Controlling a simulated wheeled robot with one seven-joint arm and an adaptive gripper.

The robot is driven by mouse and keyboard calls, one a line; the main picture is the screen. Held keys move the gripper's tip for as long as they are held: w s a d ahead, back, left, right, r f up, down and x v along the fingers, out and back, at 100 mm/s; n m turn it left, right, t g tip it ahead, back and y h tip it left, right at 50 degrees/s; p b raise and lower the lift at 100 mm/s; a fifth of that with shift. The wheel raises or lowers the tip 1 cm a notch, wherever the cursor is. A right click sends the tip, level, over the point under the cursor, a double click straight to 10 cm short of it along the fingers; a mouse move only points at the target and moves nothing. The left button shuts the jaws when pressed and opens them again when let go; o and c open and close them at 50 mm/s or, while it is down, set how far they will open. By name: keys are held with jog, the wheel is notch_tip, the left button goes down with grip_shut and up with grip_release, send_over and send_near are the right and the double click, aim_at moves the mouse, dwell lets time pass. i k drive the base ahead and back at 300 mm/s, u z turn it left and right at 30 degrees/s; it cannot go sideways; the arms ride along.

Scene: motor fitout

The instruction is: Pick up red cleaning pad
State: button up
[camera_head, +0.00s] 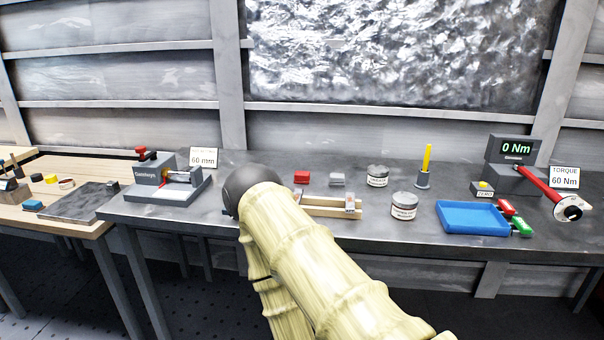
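A small red block (301,177), which looks like the red cleaning pad, lies on the grey workbench (235,162) behind a pale wooden holder (322,211). A similar grey block (337,180) lies just to its right. My arm crosses the lower middle of the view, with its dark rounded joint to the left of the red block. My gripper does not show, so its place relative to the block cannot be told. The arm hides part of the wooden holder.
Two labelled jars (404,206) stand right of the holder. A blue tray (470,217) with red and green items beside it, a yellow stick in a stand (424,168) and a torque tester (514,165) are farther right. A grey clamping device (158,180) stands left.

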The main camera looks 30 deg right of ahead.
aim_at(301, 176)
jog(key=z, duration=1.05)
